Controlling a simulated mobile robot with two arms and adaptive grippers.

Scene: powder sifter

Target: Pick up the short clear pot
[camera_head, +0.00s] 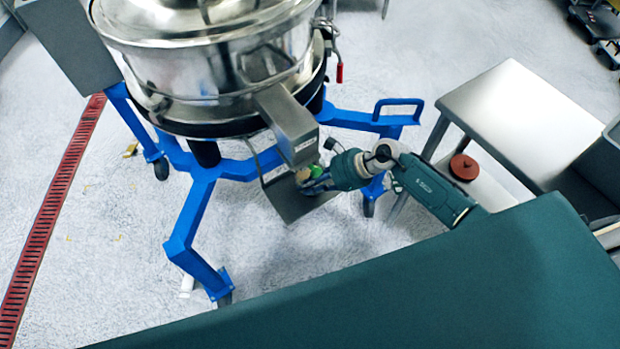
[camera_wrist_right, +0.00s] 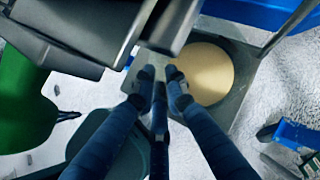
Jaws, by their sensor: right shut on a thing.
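The short clear pot (camera_wrist_right: 212,75) shows in the right wrist view as a round shape filled with pale yellow powder. It sits on a grey metal plate (camera_wrist_right: 240,100) under the sifter's outlet. My right gripper (camera_wrist_right: 160,76) has its fingertips at the pot's left edge, shut on it. In the head view my right gripper (camera_head: 306,181) reaches in under the outlet chute (camera_head: 288,122), over the plate (camera_head: 292,206). The pot is mostly hidden there by the chute and gripper. My left gripper is not in view.
The steel sifter (camera_head: 215,75) stands on a blue wheeled frame (camera_head: 190,225) close around the gripper. A steel table (camera_head: 525,110) is at the right, with a red-brown round object (camera_head: 464,167) below its top. Pale floor (camera_head: 110,260) lies open at the left.

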